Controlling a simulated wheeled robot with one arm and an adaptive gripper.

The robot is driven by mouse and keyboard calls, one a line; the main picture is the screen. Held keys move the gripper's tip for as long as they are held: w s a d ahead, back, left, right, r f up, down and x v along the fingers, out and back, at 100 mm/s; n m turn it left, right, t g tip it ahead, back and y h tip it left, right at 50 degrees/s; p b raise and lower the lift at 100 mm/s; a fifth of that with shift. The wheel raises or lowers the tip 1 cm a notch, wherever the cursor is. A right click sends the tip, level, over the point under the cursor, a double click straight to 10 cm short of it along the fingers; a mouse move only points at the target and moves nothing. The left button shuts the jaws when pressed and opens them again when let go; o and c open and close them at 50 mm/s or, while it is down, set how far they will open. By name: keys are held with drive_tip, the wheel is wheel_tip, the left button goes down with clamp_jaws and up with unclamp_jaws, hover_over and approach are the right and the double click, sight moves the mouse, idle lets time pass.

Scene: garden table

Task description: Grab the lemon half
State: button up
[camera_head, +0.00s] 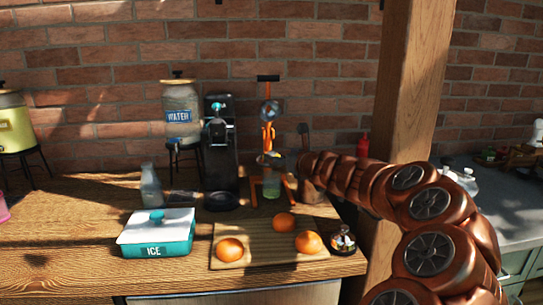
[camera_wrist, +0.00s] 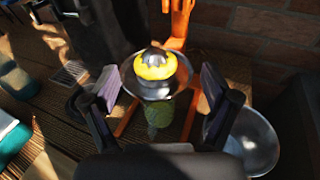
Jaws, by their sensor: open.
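The yellow lemon half (camera_wrist: 157,72) sits in the metal bowl of the orange juicer (camera_wrist: 178,22) in the wrist view. A grey ridged metal cone (camera_wrist: 153,56) covers its middle. My gripper (camera_wrist: 160,100) is open, with one finger on each side in front of the bowl, and nothing is between them. The lemon half is a little beyond the fingertips; I see no contact. In the head view the juicer (camera_head: 269,135) stands at the back of the table, with my arm reaching it from the right. The lemon half is too small there to make out surely.
A greenish glass (camera_wrist: 158,113) stands below the juicer bowl. A metal bowl (camera_wrist: 254,138) is close to the right finger. A black coffee machine (camera_head: 221,150) stands left of the juicer. A board (camera_head: 262,254) with oranges and an ice box (camera_head: 156,238) are in front.

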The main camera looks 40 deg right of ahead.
sight(275, 154)
drive_tip(key=x, duration=0.3)
drive_tip(key=shift+w+a+f, duration=0.2)
drive_tip(key=shift+w+a, duration=0.1)
drive_tip(key=shift+w, duration=0.05)
drive_tip(key=shift+x, duration=0.9)
drive_tip(key=shift+r, duration=0.15)
drive_tip(key=c, duration=1.4)
drive_tip(key=shift+r, duration=0.1)
